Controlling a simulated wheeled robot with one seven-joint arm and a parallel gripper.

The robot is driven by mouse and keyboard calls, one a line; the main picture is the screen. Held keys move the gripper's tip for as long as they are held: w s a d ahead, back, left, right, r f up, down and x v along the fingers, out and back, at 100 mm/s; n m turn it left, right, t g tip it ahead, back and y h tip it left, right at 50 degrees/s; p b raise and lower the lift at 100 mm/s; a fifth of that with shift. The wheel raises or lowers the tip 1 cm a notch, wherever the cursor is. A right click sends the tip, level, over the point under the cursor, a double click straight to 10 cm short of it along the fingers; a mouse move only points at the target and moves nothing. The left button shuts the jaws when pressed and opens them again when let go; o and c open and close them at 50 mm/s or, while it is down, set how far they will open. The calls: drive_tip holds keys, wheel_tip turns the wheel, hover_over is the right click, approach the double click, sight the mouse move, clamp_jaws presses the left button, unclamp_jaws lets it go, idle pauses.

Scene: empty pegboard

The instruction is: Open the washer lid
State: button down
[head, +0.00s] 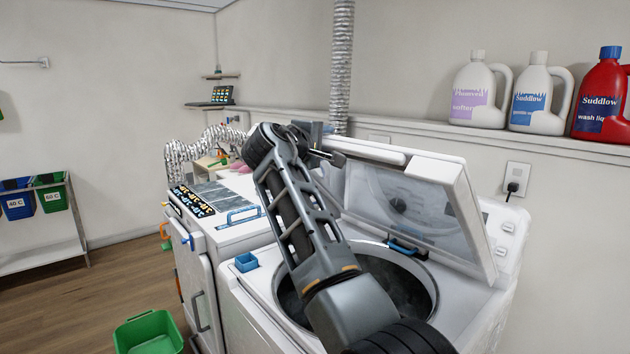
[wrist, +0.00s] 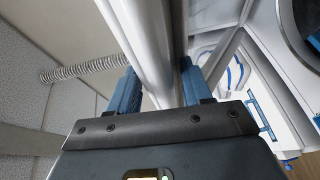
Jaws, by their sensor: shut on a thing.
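The washer lid (head: 405,195) stands raised, tilted up at the back of the white washer (head: 262,285), with its clear inner panel facing forward. The round drum opening below shows, partly hidden by my arm. My gripper (head: 325,145) is at the upper left edge of the lid, its fingers small and partly hidden in the head view. In the wrist view, the blue fingers of my gripper (wrist: 160,85) lie on both sides of the lid's white edge (wrist: 150,40), shut on it.
A second white machine (head: 240,212) stands to the left, with a blue handle on top. Detergent bottles (head: 540,95) stand on the ledge at the right. A silver duct (head: 342,65) rises behind the lid. A green basket (head: 150,335) is on the floor, where there is free room at the left.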

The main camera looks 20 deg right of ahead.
drive_tip(key=w+d+r+m+g+y, duration=0.1)
drive_tip(key=w+d+r, duration=0.3)
drive_tip(key=d+r, duration=0.6)
drive_tip(key=shift+d+g+y+p, duration=0.3)
drive_tip(key=shift+d+g+y, duration=0.35)
drive_tip(key=shift+d, duration=0.75)
drive_tip(key=shift+f, duration=0.1)
drive_tip(key=c, duration=0.8)
unclamp_jaws()
drive_tip(key=shift+o, duration=0.3)
drive_tip(key=b+v, duration=0.2)
drive_tip(key=v, duration=0.5)
drive_tip(key=shift+s+a, duration=0.2)
drive_tip(key=shift+s, duration=0.1)
